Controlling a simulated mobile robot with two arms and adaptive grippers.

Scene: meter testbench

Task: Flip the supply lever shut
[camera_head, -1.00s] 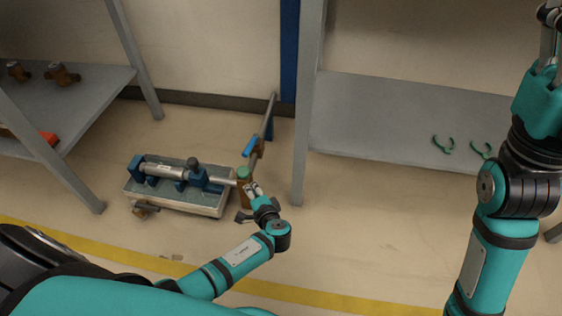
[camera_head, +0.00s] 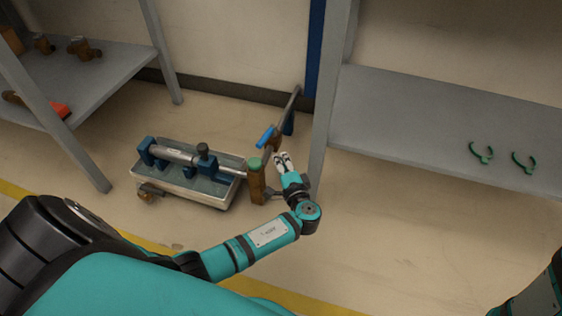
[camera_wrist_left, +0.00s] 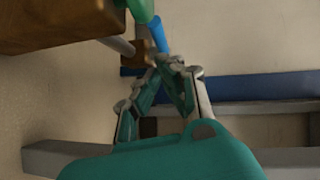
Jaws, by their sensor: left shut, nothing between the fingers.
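The supply lever (camera_head: 266,138) is a blue handle on the brass valve of the grey supply pipe (camera_head: 290,106), slanting beside the pipe. In the left wrist view the blue lever (camera_wrist_left: 160,36) shows just beyond the fingertips, in front of a brown valve body (camera_wrist_left: 144,52). My left gripper (camera_head: 282,158) is shut and empty, a little below the lever in the head view. I cannot tell whether the fingertips touch it. My right gripper is out of view.
A brown post with a green top (camera_head: 256,180) stands close beside my left gripper. The meter bench (camera_head: 222,200) is a tray left of it. A grey shelf post (camera_head: 322,130) rises to the right. Green hooks (camera_head: 482,152) lie on the right shelf.

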